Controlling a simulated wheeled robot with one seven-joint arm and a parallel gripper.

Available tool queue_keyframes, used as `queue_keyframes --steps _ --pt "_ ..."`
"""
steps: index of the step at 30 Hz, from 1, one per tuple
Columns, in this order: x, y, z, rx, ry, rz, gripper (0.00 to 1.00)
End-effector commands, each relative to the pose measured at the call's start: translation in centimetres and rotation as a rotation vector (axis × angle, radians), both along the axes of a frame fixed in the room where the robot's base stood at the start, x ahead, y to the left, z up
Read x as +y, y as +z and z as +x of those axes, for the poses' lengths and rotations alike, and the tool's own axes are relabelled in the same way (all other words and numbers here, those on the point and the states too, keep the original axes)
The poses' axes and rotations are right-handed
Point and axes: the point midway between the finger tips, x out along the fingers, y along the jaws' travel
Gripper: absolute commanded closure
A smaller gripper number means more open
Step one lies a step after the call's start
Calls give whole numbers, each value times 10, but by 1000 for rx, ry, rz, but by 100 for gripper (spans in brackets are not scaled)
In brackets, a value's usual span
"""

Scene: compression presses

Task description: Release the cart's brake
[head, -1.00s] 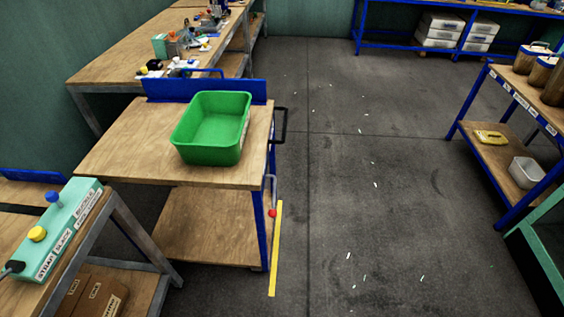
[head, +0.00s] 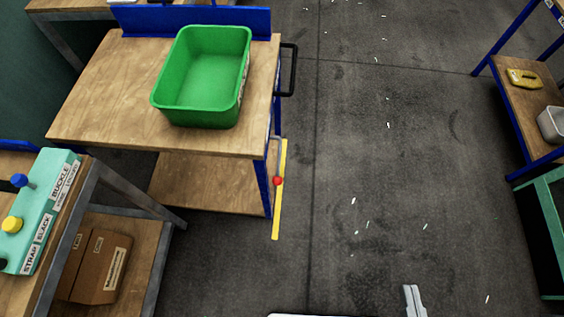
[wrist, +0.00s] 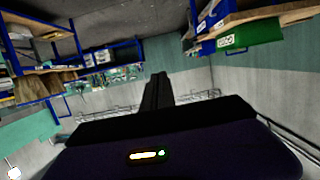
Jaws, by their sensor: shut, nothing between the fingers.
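The cart (head: 110,110) has a wooden top, a lower wooden shelf and blue legs. A grey lever with a red knob (head: 277,181), which looks like the brake, stands at its right side by the near right leg. A black handle (head: 290,70) sticks out on the cart's right. A green bin (head: 202,80) sits on the cart top. My gripper (wrist: 158,80) shows in the wrist view with its dark fingers together and empty, away from the lever. A pale part at the bottom of the head view seems to be my arm.
A bench with a teal button box (head: 38,215) stands at the near left. A blue-framed shelf (head: 520,100) is at the right. The floor (head: 370,160) between is open, with small pale scraps.

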Motion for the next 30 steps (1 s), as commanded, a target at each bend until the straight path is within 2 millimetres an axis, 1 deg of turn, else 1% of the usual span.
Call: queue_keyframes --steps 2,5,8,11,12,14,15,18,21,24,27,30 --pt "0 -2 2 3 3 -7 100" --pt "1 -12 11 25 18 -41 100" --pt "4 -32 29 71 53 -108 100" --pt "11 -58 54 134 120 -198 100" --pt "16 -68 65 160 155 -236 100" --pt "24 -81 82 195 214 -291 100" --pt "30 -89 93 216 257 -327 100" --pt "49 -105 122 259 380 -417 100" --pt "71 -114 152 284 521 -508 100" --pt "95 -115 180 290 679 -599 100" --pt "120 -110 204 275 844 -689 100" --pt "142 -101 224 244 994 -769 100"
